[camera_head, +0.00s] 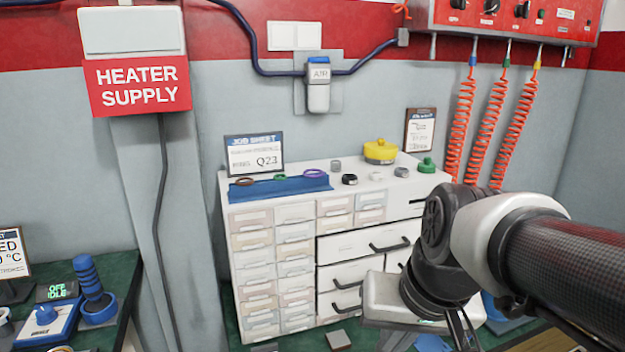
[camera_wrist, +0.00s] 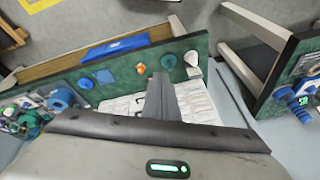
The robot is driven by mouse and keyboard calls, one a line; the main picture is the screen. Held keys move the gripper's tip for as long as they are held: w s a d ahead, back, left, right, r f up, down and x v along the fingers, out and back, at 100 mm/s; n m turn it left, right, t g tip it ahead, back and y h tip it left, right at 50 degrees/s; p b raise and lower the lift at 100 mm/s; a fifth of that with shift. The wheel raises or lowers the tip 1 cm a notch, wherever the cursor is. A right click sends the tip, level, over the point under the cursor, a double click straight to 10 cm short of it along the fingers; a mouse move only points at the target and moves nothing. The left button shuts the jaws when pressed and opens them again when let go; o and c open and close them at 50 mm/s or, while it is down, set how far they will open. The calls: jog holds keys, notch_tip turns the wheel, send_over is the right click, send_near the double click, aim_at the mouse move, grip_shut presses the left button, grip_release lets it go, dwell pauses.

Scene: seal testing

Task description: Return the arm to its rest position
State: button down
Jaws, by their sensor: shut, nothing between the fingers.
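My arm reaches in from the right edge of the head view. My gripper (camera_head: 462,330) hangs down at its end, partly cut off by the bottom edge, in front of the lower right of the white drawer cabinet (camera_head: 335,245). In the wrist view my gripper (camera_wrist: 160,88) points away from the camera with its fingers together and nothing between them. It is over the green bench and the white drawers.
The cabinet top holds a job sheet (camera_head: 254,158), a blue tray (camera_head: 280,190) with rings, a yellow cap (camera_head: 380,151) and a green fitting (camera_head: 427,165). Orange coiled hoses (camera_head: 490,130) hang behind my arm. A green bench (camera_head: 118,290) with a blue device stands at left.

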notch_tip(320, 180, up, 25)
jog(key=s+d+t+h+p, duration=0.1)
jog(key=s+d+p, duration=0.1)
jog(key=p, duration=2)
jog(key=shift+d+f+n+t, duration=0.2)
jog(key=shift+d+n+t, duration=0.15)
jog(key=shift+n+t, duration=0.05)
